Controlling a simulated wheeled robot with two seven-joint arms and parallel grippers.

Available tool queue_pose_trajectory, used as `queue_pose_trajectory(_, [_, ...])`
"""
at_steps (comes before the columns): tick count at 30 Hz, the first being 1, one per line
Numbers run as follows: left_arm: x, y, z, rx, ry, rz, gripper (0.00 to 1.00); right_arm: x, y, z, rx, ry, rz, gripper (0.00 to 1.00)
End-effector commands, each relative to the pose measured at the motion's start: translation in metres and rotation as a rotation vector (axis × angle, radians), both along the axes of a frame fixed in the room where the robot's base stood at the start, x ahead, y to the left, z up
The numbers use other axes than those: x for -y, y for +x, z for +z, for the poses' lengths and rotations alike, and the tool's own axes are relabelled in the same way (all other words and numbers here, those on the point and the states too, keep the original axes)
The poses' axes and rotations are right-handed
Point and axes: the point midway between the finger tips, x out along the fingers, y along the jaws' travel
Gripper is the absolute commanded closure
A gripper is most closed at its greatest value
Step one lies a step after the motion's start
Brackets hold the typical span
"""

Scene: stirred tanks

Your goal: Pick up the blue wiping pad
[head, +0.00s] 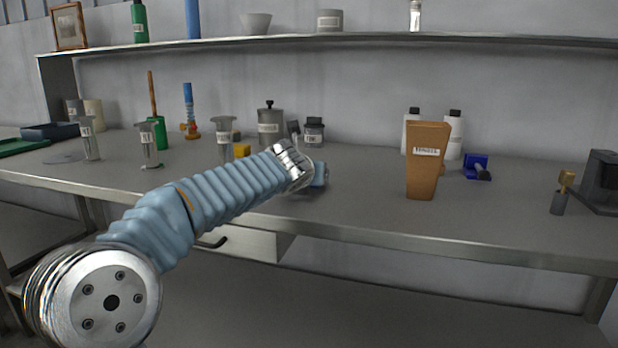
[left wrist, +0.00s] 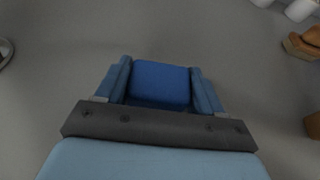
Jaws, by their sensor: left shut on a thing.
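The blue wiping pad (left wrist: 160,83) shows in the left wrist view as a plain blue block between the two blue fingers of my left gripper (left wrist: 161,92). The fingers are shut on its two sides, and grey surface shows around it. In the head view my left arm reaches over the workbench (head: 365,205), and my left gripper (head: 319,174) is mostly hidden behind its silver wrist. I cannot tell there whether the pad touches the bench top. My right gripper is in neither view.
A brown labelled container (head: 427,165) stands right of my left gripper, with white bottles (head: 454,135) behind it. A dark labelled jar (head: 314,132) and a grey canister (head: 270,125) stand behind the gripper. Bench top between gripper and brown container is clear. A shelf (head: 350,43) runs above.

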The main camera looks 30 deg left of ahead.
Motion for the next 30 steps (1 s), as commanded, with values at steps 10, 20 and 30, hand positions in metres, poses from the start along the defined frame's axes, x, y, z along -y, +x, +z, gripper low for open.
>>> queue_pose_trajectory(10, [0.001,-0.01,0.047,0.005,-0.001,0.0,0.61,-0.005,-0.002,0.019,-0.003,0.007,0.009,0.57])
queue_pose_trajectory(20, [0.007,-0.089,0.108,0.005,-0.001,-0.001,0.61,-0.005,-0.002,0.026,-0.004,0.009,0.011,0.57])
queue_pose_trajectory(30, [0.011,-0.137,0.128,0.001,0.0,-0.001,0.61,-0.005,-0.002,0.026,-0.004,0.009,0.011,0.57])
